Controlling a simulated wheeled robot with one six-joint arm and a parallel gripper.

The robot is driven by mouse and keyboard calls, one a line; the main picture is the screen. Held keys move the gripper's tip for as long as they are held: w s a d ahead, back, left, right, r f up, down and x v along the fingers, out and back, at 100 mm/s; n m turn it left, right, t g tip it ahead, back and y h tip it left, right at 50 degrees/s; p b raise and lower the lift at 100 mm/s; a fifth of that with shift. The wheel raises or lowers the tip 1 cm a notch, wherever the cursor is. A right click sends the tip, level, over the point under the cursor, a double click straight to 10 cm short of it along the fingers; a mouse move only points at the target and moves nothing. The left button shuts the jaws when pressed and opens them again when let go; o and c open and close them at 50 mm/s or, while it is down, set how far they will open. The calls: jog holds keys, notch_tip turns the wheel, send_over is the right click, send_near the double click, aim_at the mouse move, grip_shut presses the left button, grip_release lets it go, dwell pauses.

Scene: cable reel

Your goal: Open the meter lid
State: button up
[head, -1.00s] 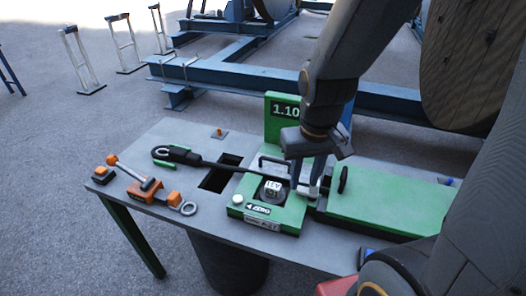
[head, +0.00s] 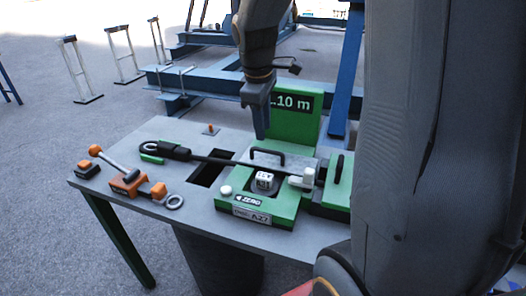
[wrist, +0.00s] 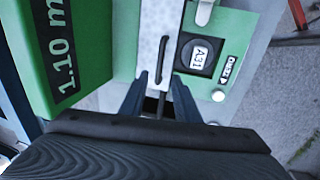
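The meter (head: 272,207) is a green housing on the table with a grey lid (head: 287,162) lying flat, shut. A black bar handle (head: 268,153) stands on the lid; it also shows in the wrist view (wrist: 163,62). A pale grey latch (head: 303,180) sits at the lid's right side. My gripper (head: 261,135) hangs above the lid near the handle, pointing down. In the wrist view its two fingers (wrist: 162,80) are apart, with nothing held between them and the handle just beyond their tips. The exact gap to the handle is unclear.
A green display panel (head: 292,103) reading 1.10 m stands behind the meter. A black cable (head: 222,160) runs through it. A round counter (head: 264,182) and a white button (head: 226,191) are at the front. An orange-handled tool (head: 128,182) lies on the left; a rectangular opening (head: 207,172) is beside the meter.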

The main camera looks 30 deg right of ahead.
aim_at(265, 151)
jog(key=f, duration=0.5)
jog(key=w+d+f, duration=0.1)
jog(key=f, duration=0.1)
jog(key=shift+f+p, duration=0.2)
jog(key=shift+p, duration=0.1)
grip_shut()
